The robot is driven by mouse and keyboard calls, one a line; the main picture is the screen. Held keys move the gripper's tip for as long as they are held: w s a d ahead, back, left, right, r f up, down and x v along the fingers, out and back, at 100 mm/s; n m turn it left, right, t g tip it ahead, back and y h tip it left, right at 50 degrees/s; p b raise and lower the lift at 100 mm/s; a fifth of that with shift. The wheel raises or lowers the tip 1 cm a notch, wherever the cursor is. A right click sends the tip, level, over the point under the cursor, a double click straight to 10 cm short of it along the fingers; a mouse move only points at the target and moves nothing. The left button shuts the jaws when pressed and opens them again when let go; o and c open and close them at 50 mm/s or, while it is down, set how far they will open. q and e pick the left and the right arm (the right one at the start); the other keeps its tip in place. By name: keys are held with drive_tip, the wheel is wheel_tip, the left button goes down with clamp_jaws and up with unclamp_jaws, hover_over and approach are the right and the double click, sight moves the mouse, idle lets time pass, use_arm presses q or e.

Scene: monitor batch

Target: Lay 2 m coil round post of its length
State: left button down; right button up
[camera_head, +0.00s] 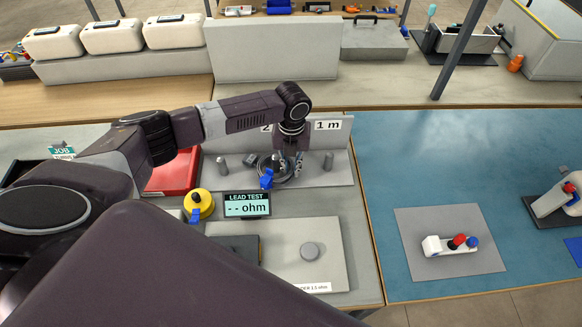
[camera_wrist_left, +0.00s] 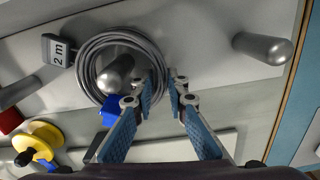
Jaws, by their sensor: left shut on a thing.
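The grey coil (camera_wrist_left: 88,52) with a "2 m" tag (camera_wrist_left: 58,50) is seen ring-on in the left wrist view, and the middle post (camera_wrist_left: 118,72) shows inside its ring. How far down the post the coil sits cannot be told. A blue connector (camera_wrist_left: 112,108) hangs at its lower edge. My left gripper (camera_wrist_left: 162,78) is shut on the coil's right side, its fingers on either side of the cable. In the head view, the gripper (camera_head: 288,165) reaches down over the coil (camera_head: 262,170) in front of the label board. My right gripper is not in view.
A left post (camera_head: 222,168) and a right post (camera_head: 328,161) stand bare beside it; the board reads "1 m" on the right. A yellow spool (camera_head: 199,204), a lead test display (camera_head: 247,205) and a red tray (camera_head: 172,174) are close by.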

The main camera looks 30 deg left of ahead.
use_arm(q)
drive_tip(key=shift+f, duration=0.3)
drive_tip(key=c, duration=1.8)
unclamp_jaws()
drive_tip(key=shift+r, duration=0.1)
wheel_tip(320, 180, up, 12)
drive_tip(key=shift+d, duration=0.1)
